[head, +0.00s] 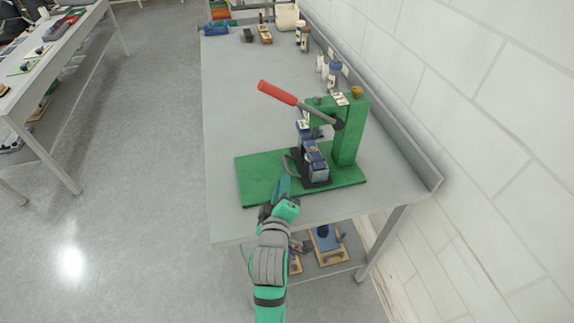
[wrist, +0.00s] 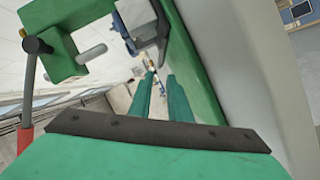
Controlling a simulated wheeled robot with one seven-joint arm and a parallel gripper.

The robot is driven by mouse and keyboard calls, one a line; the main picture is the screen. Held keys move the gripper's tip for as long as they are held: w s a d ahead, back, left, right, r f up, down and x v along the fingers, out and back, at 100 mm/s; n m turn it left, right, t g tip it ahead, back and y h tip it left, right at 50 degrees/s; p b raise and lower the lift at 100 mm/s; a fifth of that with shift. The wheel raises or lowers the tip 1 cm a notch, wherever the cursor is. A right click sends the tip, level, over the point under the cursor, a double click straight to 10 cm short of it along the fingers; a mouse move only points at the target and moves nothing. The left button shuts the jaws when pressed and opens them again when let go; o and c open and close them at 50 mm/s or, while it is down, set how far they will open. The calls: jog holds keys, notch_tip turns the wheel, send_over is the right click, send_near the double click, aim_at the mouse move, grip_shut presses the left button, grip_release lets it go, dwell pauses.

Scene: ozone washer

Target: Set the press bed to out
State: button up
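The green press (head: 348,135) stands on its green base plate (head: 255,175) near the front of the table. Its red-handled lever (head: 277,92) points up and left. The dark press bed (head: 299,168) lies under the ram with a grey-blue block (head: 318,172) on it, and a loop handle (head: 288,162) is at its left. My gripper (head: 283,180) is low over the front of the base plate, close to that handle; contact cannot be told. In the wrist view my gripper (wrist: 158,84) has its fingers apart with nothing between them. The block (wrist: 133,18) shows above them.
The grey table (head: 235,90) is clear left of the press. Small bottles (head: 334,72) stand along the wall side behind it. More items, including a blue one (head: 217,28), are at the far end. A lower shelf (head: 335,262) holds boards with tools.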

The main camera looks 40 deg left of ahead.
jog(key=x, duration=0.8)
jog(key=shift+w, duration=0.2)
jog(key=shift+c, duration=0.3)
grip_shut()
